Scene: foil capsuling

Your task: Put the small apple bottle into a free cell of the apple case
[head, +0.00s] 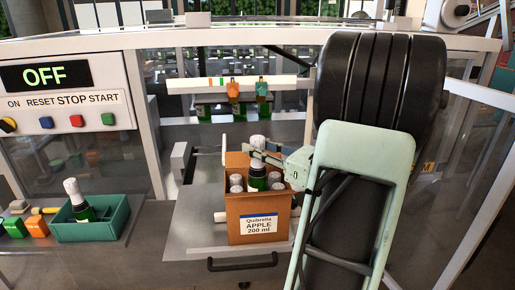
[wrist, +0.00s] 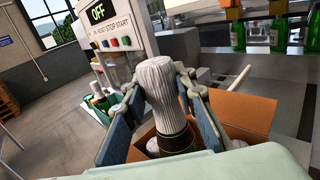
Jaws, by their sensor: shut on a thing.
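The small apple bottle (head: 257,183), dark green with a white foil capsule, is upright in my gripper (head: 268,160). In the wrist view, the fingers close on both sides of the bottle's white capsule (wrist: 158,90) and neck. The apple case (head: 258,224) is an open brown carton labelled "Quilbrella APPLE 200 ml". The bottle stands over the case's opening among other white-topped bottles (head: 236,181). Its lower part is hidden behind the front wall, so I cannot tell whether it rests on the bottom. The case wall also shows in the wrist view (wrist: 240,112).
The case stands on a grey metal shelf (head: 195,235) with a black handle. At left, a green tray (head: 118,222) holds another white-capped bottle (head: 76,198), with small green and orange boxes beside it. A control panel (head: 65,90) reads OFF. A rail machine stands behind.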

